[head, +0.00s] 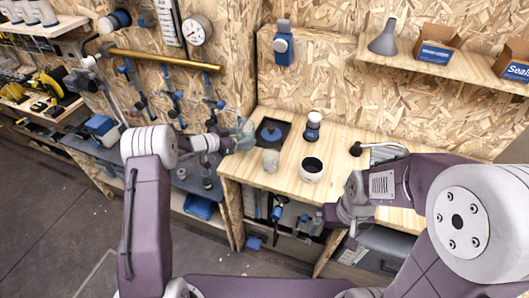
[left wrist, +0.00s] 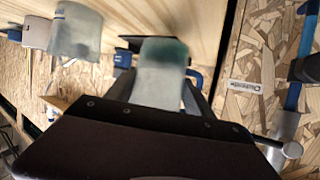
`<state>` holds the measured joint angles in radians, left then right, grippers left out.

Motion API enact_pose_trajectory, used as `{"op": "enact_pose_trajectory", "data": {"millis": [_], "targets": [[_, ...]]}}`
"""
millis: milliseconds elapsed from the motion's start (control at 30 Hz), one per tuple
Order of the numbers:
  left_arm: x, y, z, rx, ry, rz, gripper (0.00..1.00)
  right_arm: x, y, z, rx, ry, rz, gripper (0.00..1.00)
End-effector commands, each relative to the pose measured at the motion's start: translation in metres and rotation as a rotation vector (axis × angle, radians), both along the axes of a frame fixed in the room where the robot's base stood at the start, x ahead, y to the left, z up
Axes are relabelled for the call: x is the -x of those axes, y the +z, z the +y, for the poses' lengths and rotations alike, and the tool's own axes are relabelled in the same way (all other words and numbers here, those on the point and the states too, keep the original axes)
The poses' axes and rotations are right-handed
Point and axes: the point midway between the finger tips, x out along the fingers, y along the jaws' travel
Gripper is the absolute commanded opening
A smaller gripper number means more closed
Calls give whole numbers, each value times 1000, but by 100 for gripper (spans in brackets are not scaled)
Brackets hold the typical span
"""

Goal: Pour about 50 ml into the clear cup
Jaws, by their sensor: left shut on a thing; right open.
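My left gripper (head: 238,140) is shut on a translucent beaker (head: 246,133), held at the bench's left edge beside the dark square pad. In the left wrist view the held beaker (left wrist: 160,85) shows a dark green band at its far end, and the fingers flank it. The clear cup (head: 271,161) stands upright on the bench to the right of the held beaker and apart from it. It looks empty, though its inside is hard to make out. A cloudy clear cup also shows in the left wrist view (left wrist: 76,36). My right gripper (head: 347,214) is open and empty at the bench's front.
A white mug with a dark inside (head: 312,169) stands right of the clear cup. A dark pad (head: 284,144) with a blue piece lies at the back left. A shelf (head: 450,72) with a grey funnel (head: 384,40) hangs above.

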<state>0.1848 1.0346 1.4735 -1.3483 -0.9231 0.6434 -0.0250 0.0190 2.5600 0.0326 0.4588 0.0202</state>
Motion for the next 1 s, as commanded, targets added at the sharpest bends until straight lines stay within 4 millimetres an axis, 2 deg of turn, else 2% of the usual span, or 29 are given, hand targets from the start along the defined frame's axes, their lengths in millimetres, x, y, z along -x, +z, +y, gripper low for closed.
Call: {"op": "enact_pose_trajectory", "data": {"millis": [167,433,567,767,800,1000], "targets": [[8,-11,4,0,-35,-2,15,0,3,0,0,0,0,100],[8,-9,4,-3,-36,-3,15,0,6,0,0,0,0,100],[9,-1,3,-18,-36,-14,15,0,27,0,0,0,0,100],[13,8,0,-77,-36,-51,15,0,81,0,0,0,0,100],[13,-6,-1,-94,-36,-68,15,-1,63,0,0,0,-2,100],[17,-8,-7,-194,-36,-142,15,0,52,0,0,0,1,100]]}}
